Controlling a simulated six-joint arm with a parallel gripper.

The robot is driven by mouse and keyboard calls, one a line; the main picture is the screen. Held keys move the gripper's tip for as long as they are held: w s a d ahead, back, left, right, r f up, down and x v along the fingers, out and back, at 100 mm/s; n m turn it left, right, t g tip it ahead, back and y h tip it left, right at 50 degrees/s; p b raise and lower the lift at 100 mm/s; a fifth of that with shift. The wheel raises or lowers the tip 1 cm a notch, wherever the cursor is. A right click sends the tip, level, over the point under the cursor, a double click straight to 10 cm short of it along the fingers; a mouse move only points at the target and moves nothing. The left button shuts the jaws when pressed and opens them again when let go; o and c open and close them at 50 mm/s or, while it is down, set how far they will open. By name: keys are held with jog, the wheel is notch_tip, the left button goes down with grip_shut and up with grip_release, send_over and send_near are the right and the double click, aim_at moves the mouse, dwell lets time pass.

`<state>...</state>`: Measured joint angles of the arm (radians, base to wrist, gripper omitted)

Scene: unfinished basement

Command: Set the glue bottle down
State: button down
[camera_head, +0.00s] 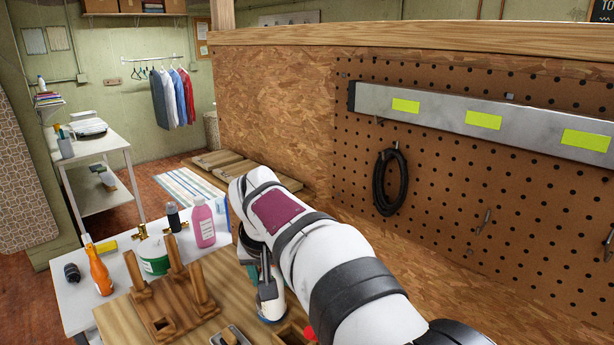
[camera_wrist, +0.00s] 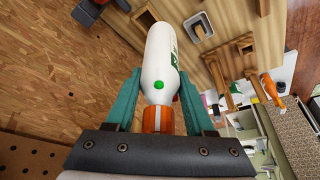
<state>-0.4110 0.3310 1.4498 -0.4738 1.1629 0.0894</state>
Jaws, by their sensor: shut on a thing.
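The glue bottle (camera_wrist: 160,58) is white with green marks and an orange cap, and it lies between the teal fingers of my gripper (camera_wrist: 161,88) in the wrist view. The fingers are shut on it near its cap end. In the head view, the lower part of the glue bottle (camera_head: 271,307) shows below my gripper (camera_head: 263,272), over the wooden workbench (camera_head: 118,322). My arm hides much of it there. I cannot tell whether its base touches the bench.
A wooden stand (camera_head: 164,318) with upright pegs is left of the bottle. A small grey tray (camera_head: 231,336) is in front, and a red object (camera_head: 309,333) is to the right. An orange bottle (camera_head: 99,272), green-and-white tub (camera_head: 153,256) and pink bottle (camera_head: 203,225) stand on the white table behind.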

jog(key=s+d, duration=0.6)
jog(key=d, duration=0.6)
jog(key=s+d, duration=0.5)
jog(key=d, duration=0.6)
jog(key=a+f, duration=0.1)
jog(key=a, duration=0.5)
jog(key=shift+s+m, duration=0.25)
jog(key=shift+m, duration=0.15)
jog(key=shift+a, duration=0.2)
jog(key=s+a+f+n, duration=0.1)
jog(key=a+f, duration=0.1)
jog(key=a, duration=1.1)
jog(key=w+a+f+n+g+y, duration=0.1)
jog(key=w+a+f+n, duration=0.25)
jog(key=w+f, duration=0.2)
jog(key=w+a+f+n+y, duration=0.1)
jog(key=w+a+f+n, duration=0.25)
jog(key=w+f, duration=0.2)
jog(key=f, duration=1)
jog(key=shift+a+f, duration=0.2)
